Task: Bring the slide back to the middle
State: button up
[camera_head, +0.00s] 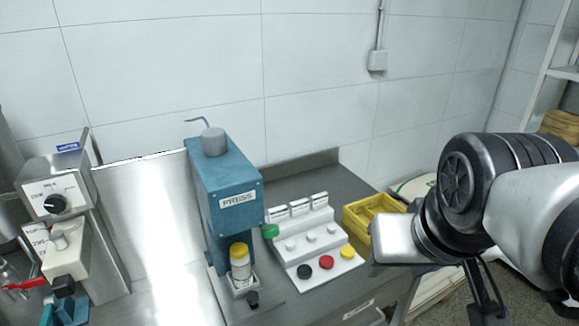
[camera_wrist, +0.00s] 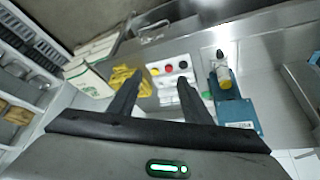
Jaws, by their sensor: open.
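The blue press (camera_head: 225,190) stands on the counter left of centre. At its foot a small pale slide (camera_head: 246,290) has a dark knob (camera_head: 252,299) at its front. A bottle with a yellow cap (camera_head: 240,265) stands upright on the slide, below the press head.
A white stepped rack (camera_head: 306,235) with coloured caps stands right of the press, then a yellow bin (camera_head: 368,217). A control box with a black dial (camera_head: 55,203) and a red-handled valve (camera_head: 22,286) are at the left. The steel surface (camera_head: 150,220) between is bare.

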jog(key=w+a+f+n+b, duration=0.2)
jog(key=w+a+f+b, duration=0.2)
jog(key=w+a+f, duration=0.4)
jog(key=n+g+y+b, duration=0.2)
jog(key=b, duration=0.3)
send_near(252, 295)
jog(key=shift+t, duration=0.3)
jog(key=b+x, duration=0.3)
jog(key=x, duration=0.5)
jog(key=shift+s+f+b, duration=0.15)
jog(key=shift+f+b, duration=0.1)
jog(key=shift+b, duration=0.1)
grip_shut()
